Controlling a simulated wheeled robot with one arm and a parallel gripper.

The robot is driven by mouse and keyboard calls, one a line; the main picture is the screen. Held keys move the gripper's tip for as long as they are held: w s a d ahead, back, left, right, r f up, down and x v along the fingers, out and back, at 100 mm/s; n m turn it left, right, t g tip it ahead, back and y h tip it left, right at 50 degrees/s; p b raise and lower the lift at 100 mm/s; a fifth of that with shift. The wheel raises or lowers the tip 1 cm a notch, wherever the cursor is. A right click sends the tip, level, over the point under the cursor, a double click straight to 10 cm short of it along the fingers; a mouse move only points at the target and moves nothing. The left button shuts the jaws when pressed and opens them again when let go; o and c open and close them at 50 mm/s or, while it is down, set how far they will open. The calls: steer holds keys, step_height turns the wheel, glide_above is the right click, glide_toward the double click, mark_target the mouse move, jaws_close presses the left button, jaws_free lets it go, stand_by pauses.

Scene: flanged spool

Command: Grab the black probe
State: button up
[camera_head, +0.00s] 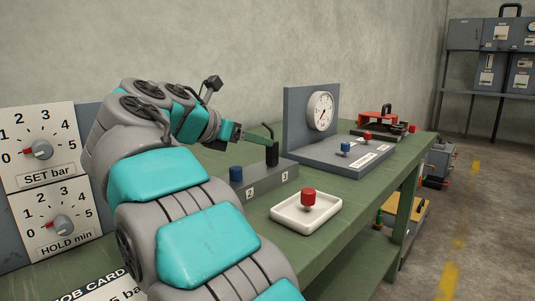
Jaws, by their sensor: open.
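The black probe (272,155) stands upright at the right end of a low grey rack (262,182), by the label 3. A thin dark bent piece rises from its top. My gripper (262,137) is open and reaches in from the left at the height of the probe's upper part. Its finger ends look very close to the probe. I cannot tell whether they touch it or lie on both sides of it. My arm hides the left part of the rack.
A blue knob (236,174) stands in the rack by label 2. A white tray (283,213) in front holds a red knob (308,196). A gauge (320,110) on a grey stand is behind to the right. The green bench (345,190) has free room right of the tray.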

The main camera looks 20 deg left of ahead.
mark_target(271, 153)
steer(key=shift+b+x, duration=0.45)
steer(key=shift+x, duration=3.25)
steer(key=shift+s+f, duration=0.1)
jaws_close()
